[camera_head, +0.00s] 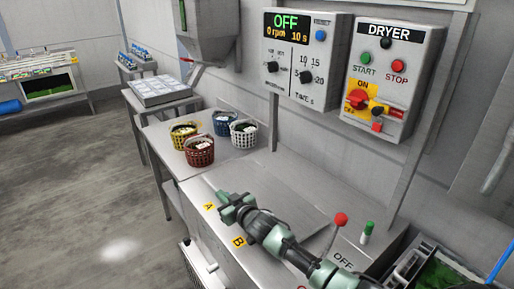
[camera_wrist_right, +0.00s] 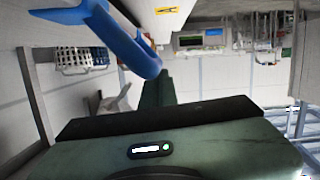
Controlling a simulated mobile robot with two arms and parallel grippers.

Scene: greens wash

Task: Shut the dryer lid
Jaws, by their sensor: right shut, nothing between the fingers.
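The wall box marked DRYER (camera_head: 394,60) carries start and stop buttons and a red switch on a yellow plate. I cannot clearly make out the dryer lid; a flat grey panel (camera_head: 300,200) lies on the steel counter behind my right arm. My right gripper (camera_head: 224,205) is shut and empty above the counter's front part, near the yellow A and B labels. Its green finger shows in the right wrist view (camera_wrist_right: 158,90). A blue curved bar (camera_wrist_right: 125,38) appears close to it there; contact cannot be told. My left gripper is not in view.
Yellow (camera_head: 184,134), blue (camera_head: 226,122), white (camera_head: 244,133) and red (camera_head: 199,151) baskets stand at the counter's far end. A red-knobbed lever (camera_head: 341,219) and green-capped marker (camera_head: 367,231) are beside my arm. A dark bin with greens (camera_head: 445,275) is at lower right. Floor at left is clear.

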